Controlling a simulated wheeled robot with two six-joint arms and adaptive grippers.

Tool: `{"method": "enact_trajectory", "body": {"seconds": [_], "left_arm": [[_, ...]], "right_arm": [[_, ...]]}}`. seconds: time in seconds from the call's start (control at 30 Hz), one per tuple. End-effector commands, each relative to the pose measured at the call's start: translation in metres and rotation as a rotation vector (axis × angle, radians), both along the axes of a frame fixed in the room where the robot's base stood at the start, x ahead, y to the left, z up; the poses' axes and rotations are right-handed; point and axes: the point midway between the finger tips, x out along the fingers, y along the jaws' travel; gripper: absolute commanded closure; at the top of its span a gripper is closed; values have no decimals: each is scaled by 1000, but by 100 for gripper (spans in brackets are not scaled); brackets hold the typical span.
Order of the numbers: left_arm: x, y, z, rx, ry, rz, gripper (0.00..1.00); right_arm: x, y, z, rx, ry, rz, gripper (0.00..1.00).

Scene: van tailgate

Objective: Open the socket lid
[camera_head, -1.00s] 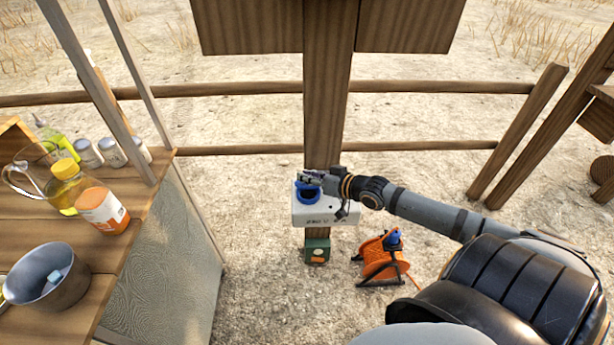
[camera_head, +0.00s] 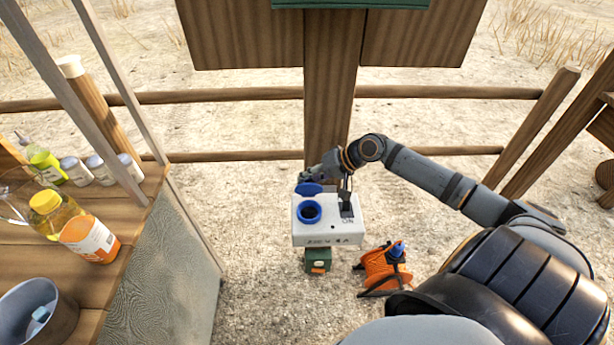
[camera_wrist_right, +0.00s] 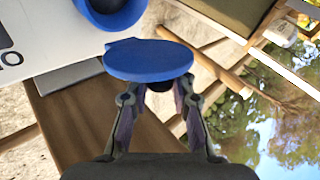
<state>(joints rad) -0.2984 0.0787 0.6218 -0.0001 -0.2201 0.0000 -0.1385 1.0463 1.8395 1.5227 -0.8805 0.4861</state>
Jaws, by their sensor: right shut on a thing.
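The blue socket (camera_head: 309,212) is on the top face of a white box (camera_head: 325,237) fixed to a wooden post. Its round blue lid (camera_head: 309,189) stands raised behind the socket, and the dark opening is uncovered. My right gripper (camera_head: 316,174) is behind the lid. In the right wrist view the lid (camera_wrist_right: 150,61) lies across the fingertips of my right gripper (camera_wrist_right: 158,88), which is shut on it; the lid partly hides the tips. The socket (camera_wrist_right: 110,12) is cut off at the top edge there. My left gripper is not in view.
A dark switch (camera_head: 347,207) is on the box, right of the socket. A green box (camera_head: 318,260) and an orange cable reel (camera_head: 386,268) are below. A wooden counter (camera_head: 95,285) with bottles and a pot is at left. Rail fences run behind.

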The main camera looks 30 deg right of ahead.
Motion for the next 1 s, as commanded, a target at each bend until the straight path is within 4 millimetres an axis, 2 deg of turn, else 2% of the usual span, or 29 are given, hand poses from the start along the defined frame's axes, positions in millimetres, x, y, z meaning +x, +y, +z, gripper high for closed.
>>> {"method": "enact_trajectory", "body": {"seconds": [0.67, 0.7, 0.8, 0.87, 1.0], "left_arm": [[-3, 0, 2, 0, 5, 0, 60], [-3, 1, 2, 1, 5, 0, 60], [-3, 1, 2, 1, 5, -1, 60], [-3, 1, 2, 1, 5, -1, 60], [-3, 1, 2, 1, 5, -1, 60]], "right_arm": [[1, -1, 2, 22, 39, -3, 100], [1, -1, 2, 23, 38, -2, 75], [0, -1, 2, 24, 39, -2, 62], [0, 0, 2, 25, 41, -2, 57], [-1, 0, 1, 26, 42, 0, 57]]}}
